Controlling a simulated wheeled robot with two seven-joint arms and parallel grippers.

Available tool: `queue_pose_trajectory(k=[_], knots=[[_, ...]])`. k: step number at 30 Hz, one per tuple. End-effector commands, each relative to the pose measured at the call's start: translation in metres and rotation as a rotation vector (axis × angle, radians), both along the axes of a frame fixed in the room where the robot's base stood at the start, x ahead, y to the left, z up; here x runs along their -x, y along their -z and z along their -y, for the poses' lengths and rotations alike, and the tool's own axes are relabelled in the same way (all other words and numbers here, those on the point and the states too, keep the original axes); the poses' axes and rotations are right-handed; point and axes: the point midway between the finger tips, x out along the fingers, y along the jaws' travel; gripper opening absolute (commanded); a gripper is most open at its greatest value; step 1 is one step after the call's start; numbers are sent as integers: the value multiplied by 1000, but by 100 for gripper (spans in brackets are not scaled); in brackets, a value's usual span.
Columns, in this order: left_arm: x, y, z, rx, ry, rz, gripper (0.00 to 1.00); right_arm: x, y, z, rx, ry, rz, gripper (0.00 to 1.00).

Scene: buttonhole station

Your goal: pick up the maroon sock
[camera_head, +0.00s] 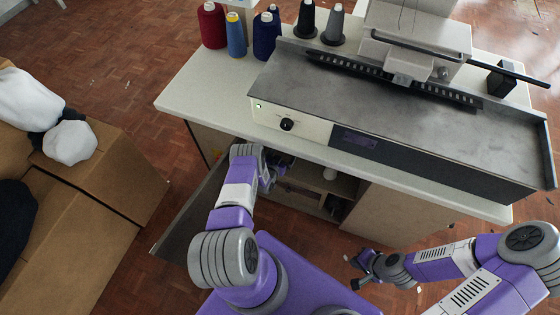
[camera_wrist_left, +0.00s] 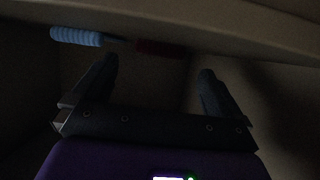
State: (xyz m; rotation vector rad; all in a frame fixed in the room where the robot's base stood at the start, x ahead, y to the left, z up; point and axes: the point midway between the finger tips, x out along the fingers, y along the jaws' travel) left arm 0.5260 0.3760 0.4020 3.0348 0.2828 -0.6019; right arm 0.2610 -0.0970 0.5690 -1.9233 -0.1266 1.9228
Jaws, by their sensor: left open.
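My left gripper (camera_head: 270,180) is inside the open cabinet under the worktop, partly hidden by its own wrist. In the left wrist view its two fingers (camera_wrist_left: 158,88) are spread, with nothing between them. A dark red item (camera_wrist_left: 160,48) lies beyond the fingertips on a dim surface; it may be the maroon sock, but the darkness hides its shape. The gripper looks apart from it. In the head view I cannot make out the sock. My right gripper (camera_head: 354,271) hangs outside the cabinet, over the floor, its fingers apart and empty.
A light blue ribbed handle (camera_wrist_left: 77,37) lies left of the dark red item. The cabinet's open door (camera_head: 192,212) stands left of my left arm. A worktop (camera_head: 205,88) with a sewing machine (camera_head: 415,45) covers the cabinet. Cardboard boxes (camera_head: 115,170) stand left.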

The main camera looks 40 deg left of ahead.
Motion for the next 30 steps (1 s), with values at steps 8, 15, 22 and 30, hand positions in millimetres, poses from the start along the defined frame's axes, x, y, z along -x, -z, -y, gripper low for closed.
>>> queue_pose_trajectory(k=[8, 15, 22, 30], knots=[[-33, 17, -5, 1, 1, 0, 100, 0, 23, 0, 0, 0, 0, 0], [-39, 17, -7, 3, 0, -2, 100, 0, 25, 0, 0, 0, 0, 0], [-39, 17, -7, 3, 0, -2, 89, 0, 25, 0, 0, 0, 0, 0], [-39, 17, -7, 1, 1, -1, 48, 0, 25, 0, 0, 0, 0, 0]])
